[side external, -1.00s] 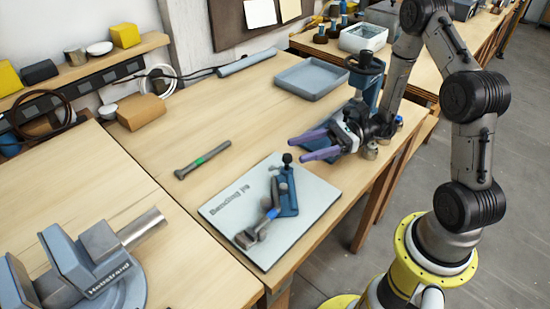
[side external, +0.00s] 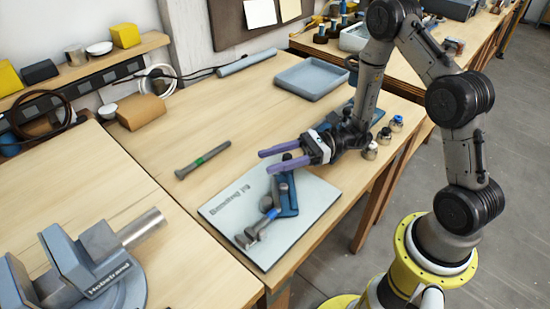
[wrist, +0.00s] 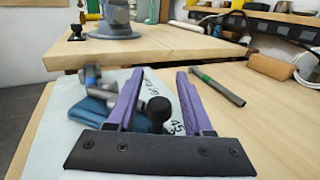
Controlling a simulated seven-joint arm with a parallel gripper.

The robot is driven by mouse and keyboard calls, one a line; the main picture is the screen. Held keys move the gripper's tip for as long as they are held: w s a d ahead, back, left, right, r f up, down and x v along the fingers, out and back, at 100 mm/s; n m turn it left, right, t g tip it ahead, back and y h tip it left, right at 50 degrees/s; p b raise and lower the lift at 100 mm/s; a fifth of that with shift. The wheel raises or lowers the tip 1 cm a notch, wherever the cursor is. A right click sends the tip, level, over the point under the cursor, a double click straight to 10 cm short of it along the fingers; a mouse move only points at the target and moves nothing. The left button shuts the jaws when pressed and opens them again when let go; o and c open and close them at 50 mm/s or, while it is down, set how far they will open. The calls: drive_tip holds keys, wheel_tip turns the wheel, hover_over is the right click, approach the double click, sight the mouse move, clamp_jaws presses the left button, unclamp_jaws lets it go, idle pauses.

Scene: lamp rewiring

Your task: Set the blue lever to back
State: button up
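The bending jig (side external: 289,199) has a blue base and lies on a pale board (side external: 318,203) lettered "Bending jig". A grey bar (side external: 262,224) with a blue band runs from it toward the board's front left. A black ball knob (wrist: 158,110) stands up at the jig's far end. My gripper (side external: 266,161) is open and level over the board's far edge, its purple fingers pointing left. In the wrist view the knob shows between the open fingers (wrist: 160,73), apart from both. In the side view the fingers partly hide the knob and the jig's far end.
A hammer-like tool with a green band (side external: 203,160) lies left of the board. A blue-grey tray (side external: 312,80) is at the back. A vise (side external: 85,265) stands at the front left. Small jars (side external: 384,137) stand at the right edge. The table between tool and tray is clear.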

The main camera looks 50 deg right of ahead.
clamp_jaws()
idle(1.2)
